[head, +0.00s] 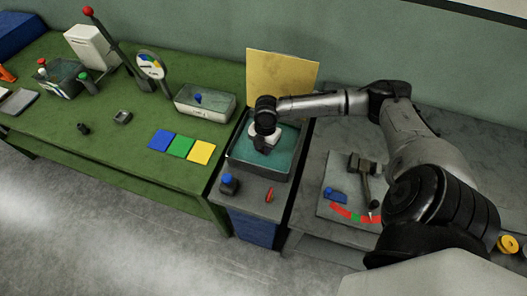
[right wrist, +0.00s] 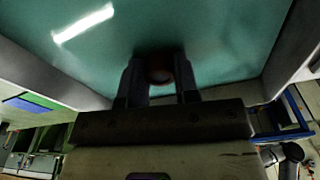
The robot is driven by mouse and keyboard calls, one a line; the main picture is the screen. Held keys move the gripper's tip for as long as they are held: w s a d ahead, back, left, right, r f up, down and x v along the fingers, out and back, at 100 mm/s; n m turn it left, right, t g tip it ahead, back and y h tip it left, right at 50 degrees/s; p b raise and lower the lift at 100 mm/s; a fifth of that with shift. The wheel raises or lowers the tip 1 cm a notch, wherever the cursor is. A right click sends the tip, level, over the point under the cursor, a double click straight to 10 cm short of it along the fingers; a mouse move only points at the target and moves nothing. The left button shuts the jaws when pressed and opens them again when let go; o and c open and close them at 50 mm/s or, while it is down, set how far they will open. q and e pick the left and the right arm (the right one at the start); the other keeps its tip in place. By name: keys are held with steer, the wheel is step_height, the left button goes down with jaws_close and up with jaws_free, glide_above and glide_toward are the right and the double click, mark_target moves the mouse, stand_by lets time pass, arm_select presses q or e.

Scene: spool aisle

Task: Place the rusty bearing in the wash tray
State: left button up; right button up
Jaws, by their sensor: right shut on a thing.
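The wash tray (head: 284,147) is a dark-rimmed tray with a teal inside, on a narrow grey stand in the middle of the head view. My right gripper (head: 264,147) points down over the tray, within its rim as seen from the head. In the right wrist view, my right gripper (right wrist: 158,66) is shut on the rusty bearing (right wrist: 160,72), a dark reddish-brown round piece mostly in shadow between the fingers. The teal tray floor (right wrist: 215,35) fills the view beyond it. I cannot tell whether the bearing touches the floor. My left gripper is not in view.
A yellow panel (head: 281,78) stands behind the tray. The green bench (head: 120,160) at left holds colored squares (head: 181,146) and a grey box (head: 205,103).

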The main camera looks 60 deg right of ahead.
mark_target(263, 152)
steer(key=shift+f, duration=1.5)
steer(key=shift+f, duration=0.1)
steer(key=o, duration=0.9)
steer(key=r, duration=0.3)
steer(key=r+p, duration=0.1)
steer(key=r, duration=0.3)
steer(key=d+r, duration=0.1)
steer(key=r, duration=0.2)
steer(key=shift+d+r+p, duration=0.1)
steer(key=shift+r+p, duration=0.05)
steer(key=shift+p, duration=0.15)
steer(key=shift+d+r, duration=0.1)
steer(key=shift+r, duration=0.85)
